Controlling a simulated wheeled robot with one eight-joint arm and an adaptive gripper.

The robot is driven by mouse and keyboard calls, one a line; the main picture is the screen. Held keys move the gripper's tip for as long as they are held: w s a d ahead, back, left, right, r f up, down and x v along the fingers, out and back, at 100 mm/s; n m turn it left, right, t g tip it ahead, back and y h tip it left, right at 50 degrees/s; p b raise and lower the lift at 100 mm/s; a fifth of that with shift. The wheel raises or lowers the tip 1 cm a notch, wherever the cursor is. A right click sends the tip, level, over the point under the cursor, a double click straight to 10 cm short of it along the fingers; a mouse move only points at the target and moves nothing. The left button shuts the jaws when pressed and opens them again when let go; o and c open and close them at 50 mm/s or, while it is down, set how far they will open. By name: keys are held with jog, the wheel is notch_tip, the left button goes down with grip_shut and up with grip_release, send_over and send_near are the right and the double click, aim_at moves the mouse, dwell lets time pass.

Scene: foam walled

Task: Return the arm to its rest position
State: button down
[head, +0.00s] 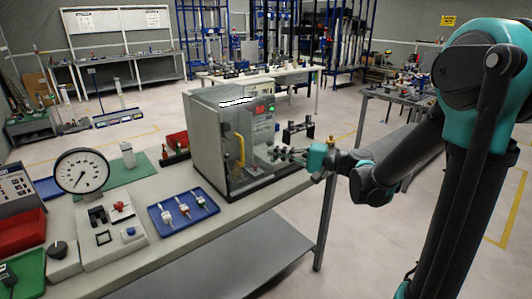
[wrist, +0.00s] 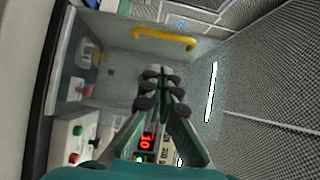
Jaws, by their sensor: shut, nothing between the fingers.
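My gripper (head: 272,151) is at the end of my arm, which reaches in from the right in the head view. It is level with the front of a grey box with a clear front (head: 207,128) on the bench. In the wrist view my gripper (wrist: 161,82) has its dark fingertips together, with nothing between them. A yellow handle (wrist: 165,38) lies beyond the fingertips there; it shows in the head view too (head: 239,150). Whether the fingers touch the box cannot be told.
The bench (head: 190,228) holds a round dial gauge (head: 82,171), a blue tray (head: 183,222) with small parts, and a switch panel (head: 110,240). A red display (wrist: 147,143) shows near the fingers. Open floor (head: 375,230) lies right of the bench.

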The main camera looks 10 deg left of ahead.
jog(key=s+d+f+t+h, duration=0.1)
jog(key=s+d+f+h, duration=0.3)
jog(key=d, duration=0.7)
jog(key=s+d+f+t+h, duration=0.1)
jog(key=s+d+f+h, duration=0.3)
jog(key=d+f+h, duration=0.4)
jog(key=s+d+f+t+h, duration=0.1)
jog(key=s+d+f+h, duration=0.3)
jog(key=d+f, duration=0.7)
jog(key=d+h, duration=0.2)
jog(key=d, duration=0.1)
jog(key=shift+s+n, duration=0.25)
jog(key=shift+n, duration=0.15)
